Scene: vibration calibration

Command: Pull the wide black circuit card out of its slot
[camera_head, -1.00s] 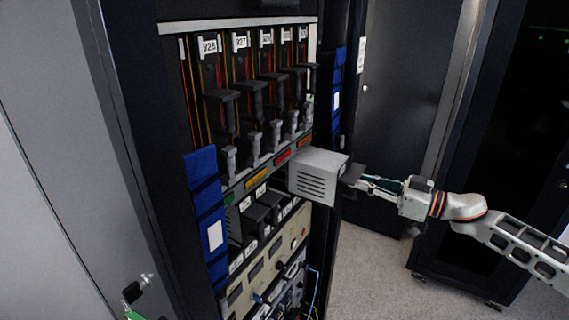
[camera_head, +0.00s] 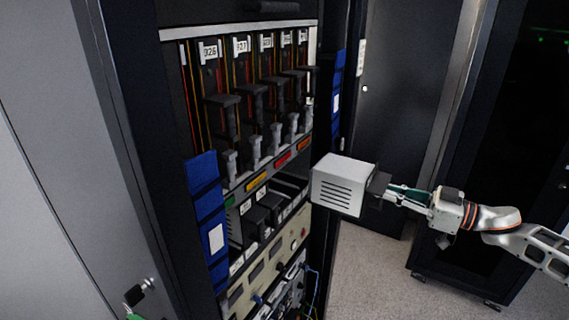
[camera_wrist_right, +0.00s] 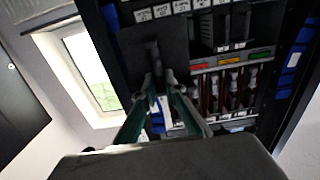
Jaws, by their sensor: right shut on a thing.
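The wide card shows in the head view as a light grey vented box (camera_head: 341,187) with a black plate (camera_head: 379,185) at its right end. It is in front of the rack's right edge, and its body appears outside the lower card row. My right gripper (camera_head: 392,190) is shut on the handle at the black plate. In the right wrist view the wide black face (camera_wrist_right: 130,52) is seen head-on, with the fingers (camera_wrist_right: 160,90) closed around its handle. The card's far end is hidden in that view.
The rack's upper row holds several black cards with grey handles (camera_head: 255,150). Narrower black modules (camera_head: 262,212) remain in the lower row. Below is a beige instrument panel (camera_head: 270,262). A dark cabinet (camera_head: 500,150) stands to the right, with open floor (camera_head: 375,270) between.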

